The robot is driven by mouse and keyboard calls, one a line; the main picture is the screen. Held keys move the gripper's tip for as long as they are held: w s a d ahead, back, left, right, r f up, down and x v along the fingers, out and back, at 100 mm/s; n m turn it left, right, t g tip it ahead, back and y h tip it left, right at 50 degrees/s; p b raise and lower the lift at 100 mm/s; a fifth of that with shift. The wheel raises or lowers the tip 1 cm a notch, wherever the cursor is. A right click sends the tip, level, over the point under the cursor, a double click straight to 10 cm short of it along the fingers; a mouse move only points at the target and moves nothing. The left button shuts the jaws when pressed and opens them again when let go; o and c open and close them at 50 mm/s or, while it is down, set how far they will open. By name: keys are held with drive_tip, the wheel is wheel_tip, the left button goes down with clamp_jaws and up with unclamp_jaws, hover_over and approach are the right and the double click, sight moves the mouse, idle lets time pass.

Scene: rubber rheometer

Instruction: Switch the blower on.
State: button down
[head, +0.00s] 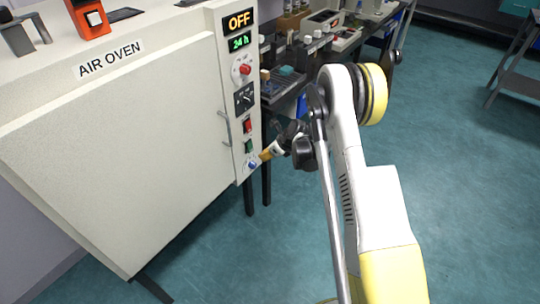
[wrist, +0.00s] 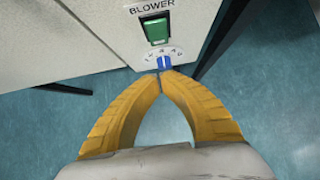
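The air oven (head: 110,120) stands at the left with a control strip down its right edge. The blower switch is a green rocker (wrist: 156,29) under the label BLOWER; it also shows low on the strip in the head view (head: 249,146). I cannot tell its position. Just below it is a blue knob (wrist: 164,62) on a numbered dial. My gripper (wrist: 162,74) has yellow fingers whose tips meet just below the knob, with nothing visible between them. The tips look close to the knob; contact is unclear. In the head view my gripper (head: 264,155) is beside the strip's lower end.
Higher on the strip are an OFF display (head: 239,20), a green display (head: 239,42), a red knob (head: 243,70), a black dial (head: 244,98) and a red switch (head: 247,125). A door handle (head: 226,128) projects left of them. A cluttered bench (head: 290,85) stands behind.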

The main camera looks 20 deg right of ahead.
sight(250, 147)
drive_tip(key=shift+w+a+f+b, duration=0.35)
drive_tip(key=shift+w+a, duration=0.15)
drive_tip(key=shift+w, duration=0.2)
drive_tip(key=shift+w+a+f+b, duration=0.35)
drive_tip(key=shift+w+a, duration=0.15)
drive_tip(key=shift+w, duration=0.2)
drive_tip(key=shift+w+a+f+b, duration=0.35)
drive_tip(key=shift+w+a, duration=0.15)
drive_tip(key=shift+w, duration=0.2)
drive_tip(key=shift+w+a+f+t+y, duration=0.35)
drive_tip(key=shift+w+t+y, duration=0.1)
drive_tip(key=shift+t, duration=0.15)
drive_tip(key=shift+r, duration=0.2)
